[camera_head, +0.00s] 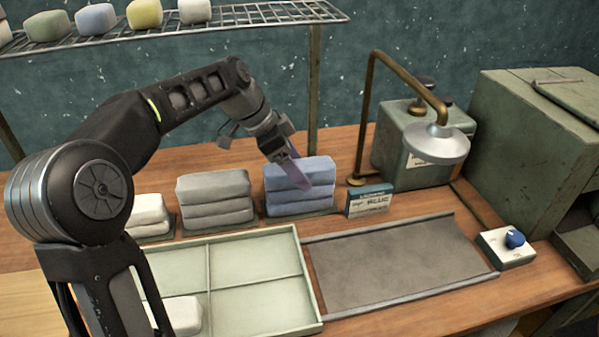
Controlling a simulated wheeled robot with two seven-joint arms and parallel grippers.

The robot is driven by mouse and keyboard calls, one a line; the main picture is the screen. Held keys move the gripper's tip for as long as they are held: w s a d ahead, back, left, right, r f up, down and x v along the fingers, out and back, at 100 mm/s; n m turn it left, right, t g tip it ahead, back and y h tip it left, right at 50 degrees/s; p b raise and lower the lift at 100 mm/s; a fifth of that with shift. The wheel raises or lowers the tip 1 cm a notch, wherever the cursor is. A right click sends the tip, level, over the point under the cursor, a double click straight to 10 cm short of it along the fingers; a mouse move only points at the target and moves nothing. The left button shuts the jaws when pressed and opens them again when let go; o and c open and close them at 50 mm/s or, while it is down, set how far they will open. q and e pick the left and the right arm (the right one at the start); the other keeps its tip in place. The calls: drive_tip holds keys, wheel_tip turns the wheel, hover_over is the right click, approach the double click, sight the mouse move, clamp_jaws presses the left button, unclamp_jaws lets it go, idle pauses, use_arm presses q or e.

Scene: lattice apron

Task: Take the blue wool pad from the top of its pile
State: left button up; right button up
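The pile of blue wool pads (318,172) stands at the back of the bench, right of the grey pile, with its layers stacked flat. My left gripper (300,178) reaches down from the upper left to this pile. A narrow mauve part at its end overlaps the pile's front and top left; I cannot tell whether it is a finger or something held. The finger gap is not visible, and whether it touches the top pad is unclear. My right gripper is not in view.
Grey pads (213,186) and white pads (148,208) stand to the left. A divided pale tray (262,299) holds a white pad (183,314) in front. A small card box (370,201), brass-pipe lamp (437,142) and dark mat (395,262) are to the right. A wire shelf (245,17) hangs above.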

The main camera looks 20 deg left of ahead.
sight(307, 165)
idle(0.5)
use_arm(q)
drive_tip(key=c, duration=1.4)
drive_tip(key=shift+r, duration=0.2)
drive_tip(key=shift+c, duration=0.2)
drive_tip(key=shift+r, duration=0.55)
wheel_tip(307, 165, up, 2)
drive_tip(key=shift+r, duration=0.15)
drive_tip(key=s+d+b, duration=0.4)
drive_tip(key=s+d, duration=0.7)
drive_tip(key=s, duration=0.3)
drive_tip(key=shift+s, duration=0.2)
drive_tip(key=shift+a, duration=0.1)
